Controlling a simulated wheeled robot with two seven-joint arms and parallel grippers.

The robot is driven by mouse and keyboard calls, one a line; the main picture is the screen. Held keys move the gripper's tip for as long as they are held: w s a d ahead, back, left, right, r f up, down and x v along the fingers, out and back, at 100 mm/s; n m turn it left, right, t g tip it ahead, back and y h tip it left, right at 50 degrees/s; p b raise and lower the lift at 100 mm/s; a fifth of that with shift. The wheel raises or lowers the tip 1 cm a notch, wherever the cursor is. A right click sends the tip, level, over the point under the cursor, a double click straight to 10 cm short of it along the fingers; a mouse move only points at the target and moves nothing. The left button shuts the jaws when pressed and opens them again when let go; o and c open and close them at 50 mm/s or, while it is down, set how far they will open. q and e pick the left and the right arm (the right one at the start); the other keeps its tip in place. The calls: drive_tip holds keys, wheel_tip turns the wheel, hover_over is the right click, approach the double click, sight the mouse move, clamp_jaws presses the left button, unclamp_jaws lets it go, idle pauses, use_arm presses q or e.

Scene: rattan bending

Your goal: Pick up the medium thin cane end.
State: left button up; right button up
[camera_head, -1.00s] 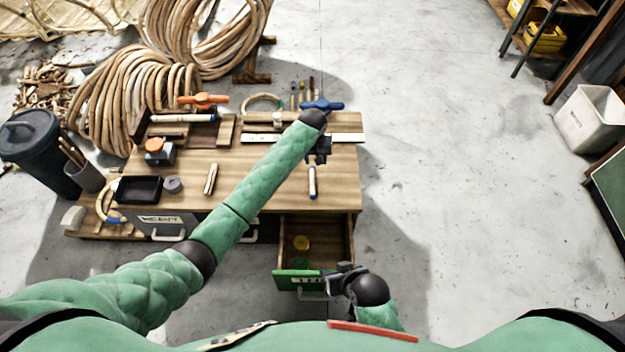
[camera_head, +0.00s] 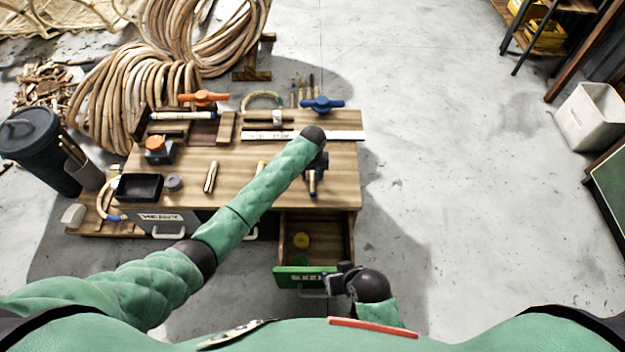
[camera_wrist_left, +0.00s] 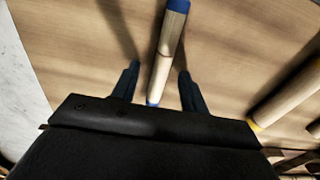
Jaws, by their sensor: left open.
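A short pale cane end with blue bands (camera_head: 312,188) lies on the wooden workbench (camera_head: 340,205), near its right front edge. My left gripper (camera_head: 316,172) is over it and partly hides it. In the left wrist view the blue-banded cane end (camera_wrist_left: 170,45) reaches in between the two open fingers of my left gripper (camera_wrist_left: 157,85), with a gap on each side. A second cane piece with a yellow band (camera_wrist_left: 290,88) lies to the right. My right gripper (camera_head: 338,281) is by the drawer front; its jaws are too small and dark to read.
A green-fronted drawer (camera_head: 290,275) stands open below the bench, with a yellow item inside. Another cane piece (camera_head: 210,177) and a black tray (camera_head: 140,187) are to the left. A blue-handled clamp (camera_head: 322,105) and a pale strip (camera_head: 345,135) are behind my left gripper.

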use_arm(q)
drive_tip(key=shift+c, duration=0.5)
drive_tip(key=shift+f, duration=0.1)
clamp_jaws()
